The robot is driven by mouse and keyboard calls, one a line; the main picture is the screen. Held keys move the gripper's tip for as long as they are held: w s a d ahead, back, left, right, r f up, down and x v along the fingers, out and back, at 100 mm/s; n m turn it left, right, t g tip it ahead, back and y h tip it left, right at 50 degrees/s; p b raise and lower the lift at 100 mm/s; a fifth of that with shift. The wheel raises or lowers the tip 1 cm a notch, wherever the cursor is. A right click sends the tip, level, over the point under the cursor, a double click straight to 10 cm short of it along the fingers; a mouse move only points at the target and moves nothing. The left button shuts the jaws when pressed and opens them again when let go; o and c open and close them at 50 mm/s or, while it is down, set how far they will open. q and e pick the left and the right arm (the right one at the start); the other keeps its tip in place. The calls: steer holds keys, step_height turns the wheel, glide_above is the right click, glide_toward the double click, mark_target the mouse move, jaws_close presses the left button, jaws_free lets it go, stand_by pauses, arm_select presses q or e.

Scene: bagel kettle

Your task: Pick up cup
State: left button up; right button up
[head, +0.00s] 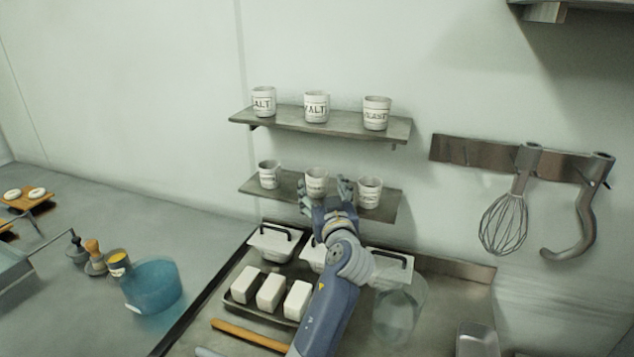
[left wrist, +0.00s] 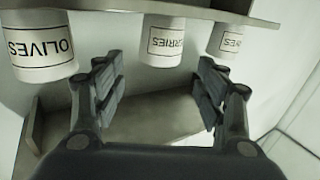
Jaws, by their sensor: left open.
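Three white labelled cups stand on the lower wall shelf (head: 285,190) in the head view: a left cup (head: 269,174), a middle cup (head: 316,180) and a right cup (head: 369,191). My left gripper (head: 325,190) is open in front of the middle cup, its fingers spread to either side in the picture. In the left wrist view the open fingers (left wrist: 160,78) have nothing between them. Beyond them are a cup reading "OLIVES" (left wrist: 40,48), a middle cup ending in "RRIES" (left wrist: 162,42) and another cup (left wrist: 228,42). My right gripper is not in view.
An upper shelf (head: 335,128) holds three cups labelled like "SALT" (head: 263,101). Below are lidded containers (head: 274,243), white blocks (head: 270,289) and a clear jar (head: 399,310). A whisk (head: 504,222) and a hook (head: 582,220) hang at right.

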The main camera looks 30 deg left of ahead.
mark_target(319, 183)
arm_select(q)
steer(key=shift+x, duration=1.05)
steer(key=p+x, duration=0.2)
steer(key=x, duration=0.1)
steer(key=p+x, duration=0.1)
steer(key=shift+w+a+f, duration=0.1)
steer(key=shift+a+f, duration=0.05)
steer(key=shift+f, duration=0.2)
steer(key=shift+w+a+f, duration=0.1)
steer(key=shift+w+a, duration=0.15)
steer(key=shift+w, duration=0.05)
steer(key=shift+w+a+f, duration=0.1)
steer(key=shift+a, duration=0.05)
steer(key=shift+c, duration=1.1)
steer(key=c, duration=0.9)
steer(key=shift+o, duration=0.2)
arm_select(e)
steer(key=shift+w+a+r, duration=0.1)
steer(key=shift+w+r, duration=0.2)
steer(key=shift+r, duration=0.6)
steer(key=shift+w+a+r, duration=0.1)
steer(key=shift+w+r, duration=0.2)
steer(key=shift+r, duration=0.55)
